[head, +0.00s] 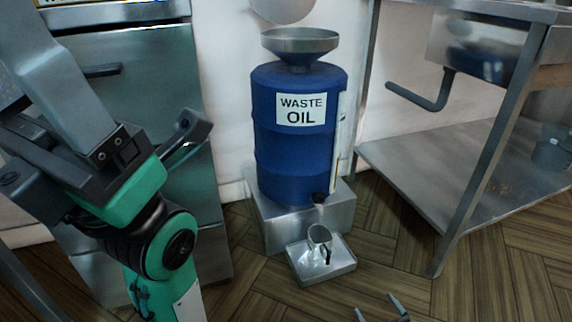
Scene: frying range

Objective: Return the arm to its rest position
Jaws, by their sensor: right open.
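My right gripper (381,308) shows only as two fingertips at the bottom edge, right of centre. The tips are apart, with bare floor between them. It is open and empty, and its body and arm are below the picture. My left arm, with teal and dark grey links, fills the left side close to the camera. Its grey hand parts cover part of a steel cabinet behind. I cannot make out both left fingertips or whether anything is between them.
A blue waste oil drum (287,158) with a steel funnel stands on a steel block (335,215). A metal cup (320,238) sits in a shallow tray (340,268) on the wooden floor. A steel cabinet (140,50) is left, a steel table (410,165) right. Floor around the right fingertips is clear.

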